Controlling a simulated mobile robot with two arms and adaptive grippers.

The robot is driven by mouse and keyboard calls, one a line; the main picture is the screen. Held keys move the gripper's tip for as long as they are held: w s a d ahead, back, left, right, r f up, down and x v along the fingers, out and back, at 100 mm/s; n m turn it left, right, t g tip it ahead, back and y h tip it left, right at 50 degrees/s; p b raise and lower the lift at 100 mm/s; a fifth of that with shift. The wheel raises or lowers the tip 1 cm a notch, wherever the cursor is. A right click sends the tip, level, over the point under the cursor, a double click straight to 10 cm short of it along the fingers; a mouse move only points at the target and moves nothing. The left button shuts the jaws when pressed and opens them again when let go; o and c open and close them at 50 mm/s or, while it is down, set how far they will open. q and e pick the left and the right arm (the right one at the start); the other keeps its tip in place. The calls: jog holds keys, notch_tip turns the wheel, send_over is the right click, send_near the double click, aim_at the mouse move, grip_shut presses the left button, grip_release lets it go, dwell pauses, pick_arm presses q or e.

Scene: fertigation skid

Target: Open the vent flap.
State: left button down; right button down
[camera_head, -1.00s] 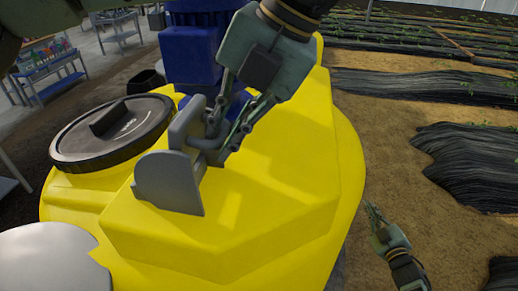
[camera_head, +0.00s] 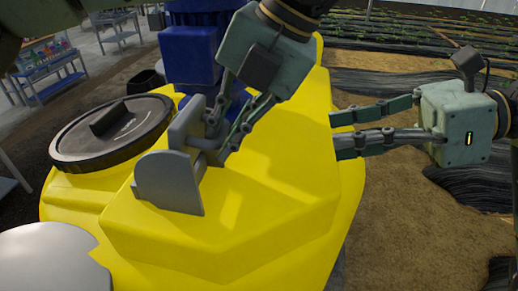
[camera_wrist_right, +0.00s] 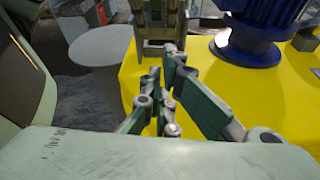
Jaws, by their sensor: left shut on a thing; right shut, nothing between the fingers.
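The vent flap appears to be the grey part on top of the yellow tank, with an upright plate (camera_head: 186,121) and a bar-like handle. A rounded grey plate (camera_head: 168,182) stands in front of it. My left gripper (camera_head: 222,138) comes down from above and is shut on the grey handle; the fingers hide part of it. My right gripper (camera_head: 337,134) points left at the tank's right side, apart from the flap. It is shut and empty. Its fingers also show in the right wrist view (camera_wrist_right: 160,110).
The yellow tank (camera_head: 270,215) fills the middle. A black round lid (camera_head: 112,133) lies left of the flap, and a blue motor (camera_head: 192,55) stands behind it. A grey disc (camera_head: 45,260) is at the front left. Bare soil lies to the right.

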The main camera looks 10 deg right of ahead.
aim_at(205, 142)
jog(key=shift+n+h, duration=0.5)
jog(key=shift+h, duration=0.3)
jog(key=x, duration=0.6)
jog(key=s+x, duration=0.1)
jog(key=x, duration=0.2)
jog(key=shift+a+f, duration=0.15)
jog(key=shift+f, duration=0.3)
jog(key=a, duration=0.2)
jog(key=w+a, duration=0.1)
jog(key=shift+a+r, duration=0.1)
jog(key=shift+r, duration=0.25)
jog(key=shift+w+a+r, duration=0.15)
jog(key=shift+w+a, duration=0.1)
jog(key=shift+a, duration=0.3)
jog(key=shift+r, duration=0.1)
jog(key=shift+w+a+r, duration=0.2)
jog(key=shift+a+r, duration=0.15)
jog(key=shift+a, duration=0.1)
